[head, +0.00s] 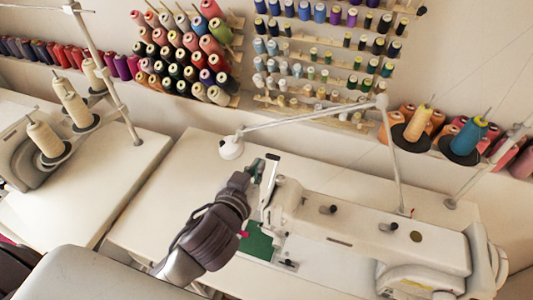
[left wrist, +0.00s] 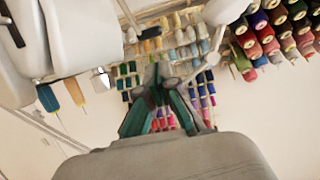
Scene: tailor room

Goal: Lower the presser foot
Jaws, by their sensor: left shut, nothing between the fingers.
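A white sewing machine (head: 350,230) stands on a white table, with its head end toward the middle of the head view. It also shows at the upper left of the left wrist view (left wrist: 85,35). My left gripper (head: 259,166) is at the upper end of the machine head, just left of it. Its teal fingers are shut and empty, and they also show in the left wrist view (left wrist: 160,88). I cannot tell whether they touch the machine. I cannot make out the presser foot or its lever clearly; my gripper hides part of the head's left side. My right gripper is not in view.
A green cloth (head: 257,244) lies by the machine bed. A white lamp (head: 231,148) hangs close behind my left gripper, on a long arm. Thread cones (head: 468,137) stand at the right back. Another table (head: 85,190) is at the left. The table behind the machine is clear.

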